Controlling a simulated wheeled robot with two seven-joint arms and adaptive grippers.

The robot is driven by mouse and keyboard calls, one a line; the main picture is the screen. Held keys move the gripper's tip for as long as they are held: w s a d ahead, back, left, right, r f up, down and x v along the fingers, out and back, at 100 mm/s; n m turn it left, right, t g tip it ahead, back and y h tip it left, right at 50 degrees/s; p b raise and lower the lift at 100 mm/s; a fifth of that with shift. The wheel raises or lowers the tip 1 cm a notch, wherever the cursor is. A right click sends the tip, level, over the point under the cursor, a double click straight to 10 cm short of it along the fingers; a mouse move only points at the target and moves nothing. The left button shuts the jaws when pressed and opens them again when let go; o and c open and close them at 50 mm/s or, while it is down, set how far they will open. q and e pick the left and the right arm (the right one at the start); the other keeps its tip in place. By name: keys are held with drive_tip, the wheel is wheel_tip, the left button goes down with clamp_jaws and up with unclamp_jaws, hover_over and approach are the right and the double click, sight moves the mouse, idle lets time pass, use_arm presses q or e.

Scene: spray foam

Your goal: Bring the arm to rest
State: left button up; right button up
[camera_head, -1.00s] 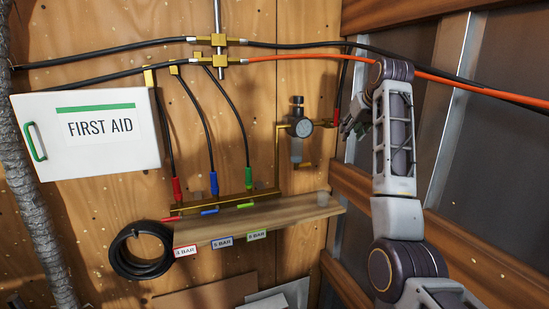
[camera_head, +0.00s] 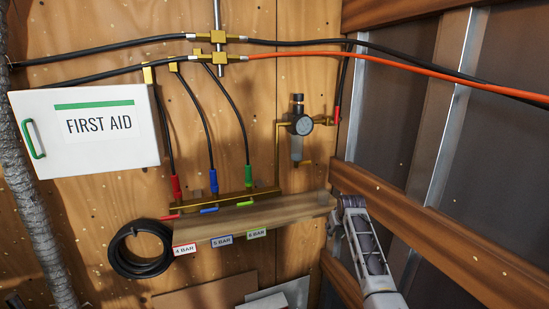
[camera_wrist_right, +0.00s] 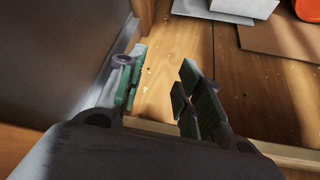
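My right arm (camera_head: 366,245) comes in from the lower right in the head view. Its upper end is just right of the wooden shelf's (camera_head: 270,215) right end; I cannot tell whether they touch. In the right wrist view my right gripper (camera_wrist_right: 158,90) has its green-padded fingers apart, with nothing between them. It points down toward a wooden surface. The fingers cannot be made out clearly in the head view. My left gripper is not recognisable in either view.
A first aid box (camera_head: 90,150) hangs at left, with a coiled black hose (camera_head: 140,250) below. Beams (camera_head: 430,225) line the right wall. Flat panels (camera_wrist_right: 282,38) and an orange object (camera_wrist_right: 307,10) lie below.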

drive_tip(key=s+f+g, duration=0.1)
drive_tip(key=s+f, duration=0.5)
drive_tip(key=f, duration=0.6)
drive_tip(key=s+f, duration=0.5)
drive_tip(key=f, duration=0.7)
drive_tip(key=s+f+g, duration=0.1)
drive_tip(key=s+f, duration=0.5)
drive_tip(key=f, duration=0.5)
drive_tip(key=s+f+g+b, duration=0.1)
drive_tip(key=s+f, duration=1.7)
drive_tip(key=s, duration=0.3)
drive_tip(key=s+f, duration=0.3)
drive_tip(key=s, duration=0.9)
drive_tip(key=s+d+f+g, duration=0.1)
drive_tip(key=s+f, duration=0.3)
drive_tip(key=s, duration=0.8)
drive_tip(key=s+d+f+n+g, duration=0.1)
drive_tip(key=s+f, duration=0.3)
drive_tip(key=s, duration=0.8)
drive_tip(key=shift+f+b, duration=0.25)
drive_tip(key=shift+b, duration=0.05)
drive_tip(key=shift+r, duration=0.15)
